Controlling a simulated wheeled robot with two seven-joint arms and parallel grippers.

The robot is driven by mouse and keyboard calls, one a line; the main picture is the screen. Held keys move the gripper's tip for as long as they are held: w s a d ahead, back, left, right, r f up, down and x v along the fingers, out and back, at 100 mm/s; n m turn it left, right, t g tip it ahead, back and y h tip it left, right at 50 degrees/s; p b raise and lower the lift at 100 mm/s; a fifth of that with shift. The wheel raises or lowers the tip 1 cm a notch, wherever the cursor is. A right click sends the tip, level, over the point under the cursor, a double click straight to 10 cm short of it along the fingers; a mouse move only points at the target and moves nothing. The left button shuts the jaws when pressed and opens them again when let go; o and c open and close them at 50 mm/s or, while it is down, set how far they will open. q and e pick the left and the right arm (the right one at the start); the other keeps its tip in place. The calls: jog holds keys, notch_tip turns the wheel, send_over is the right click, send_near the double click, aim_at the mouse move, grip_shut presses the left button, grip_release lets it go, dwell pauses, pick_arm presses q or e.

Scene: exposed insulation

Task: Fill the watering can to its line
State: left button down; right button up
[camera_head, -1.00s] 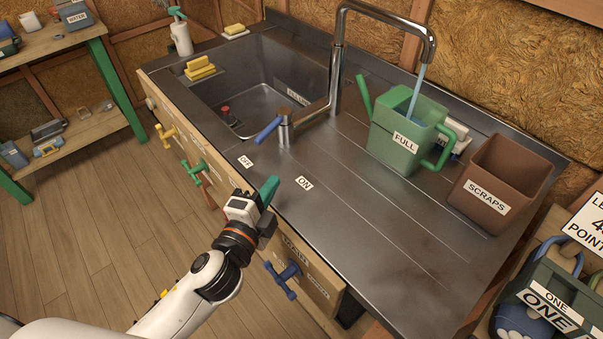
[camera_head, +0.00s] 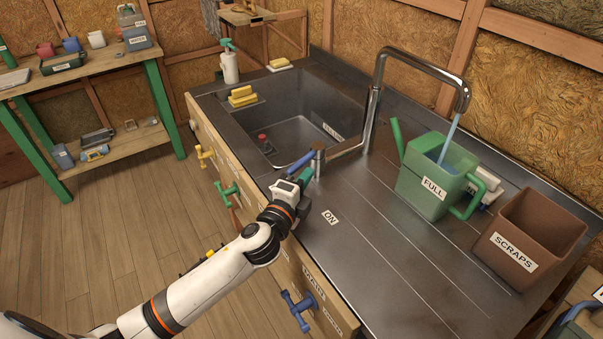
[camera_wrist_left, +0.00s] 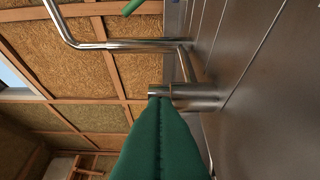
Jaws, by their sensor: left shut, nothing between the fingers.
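The green watering can (camera_head: 424,202), labelled FULL, stands upright on the steel counter under the curved tap spout (camera_head: 425,62). A stream of water (camera_head: 449,138) runs into its open top; the fill line cannot be made out. The blue tap lever (camera_head: 300,163) sticks out to the left from its short metal post (camera_head: 318,160). My left gripper (camera_head: 306,175) is shut and empty, its green fingertips close beside the lever; I cannot tell whether they touch. In the left wrist view the fingers (camera_wrist_left: 160,100) point at the metal post (camera_wrist_left: 188,97). My right gripper is not in view.
A brown SCRAPS bin (camera_head: 527,240) stands right of the can. The sink (camera_head: 300,120) lies behind the lever, with yellow sponges (camera_head: 242,96) at its left edge. An ON label (camera_head: 330,217) is on the counter, whose front middle is clear.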

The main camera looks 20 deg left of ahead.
aim_at(291, 169)
pick_arm(q)
jog(key=shift+w+a, duration=0.15)
jog(key=shift+a, duration=0.3)
jog(key=shift+w+a+r+m+h+p, duration=0.1)
jog(key=shift+a+m+h+p, duration=0.35)
jog(key=shift+h, duration=0.35)
jog(key=shift+w+a+m+h, duration=0.2)
jog(key=shift+a+m+h, duration=0.1)
jog(key=shift+a, duration=0.75)
jog(key=shift+d, duration=0.1)
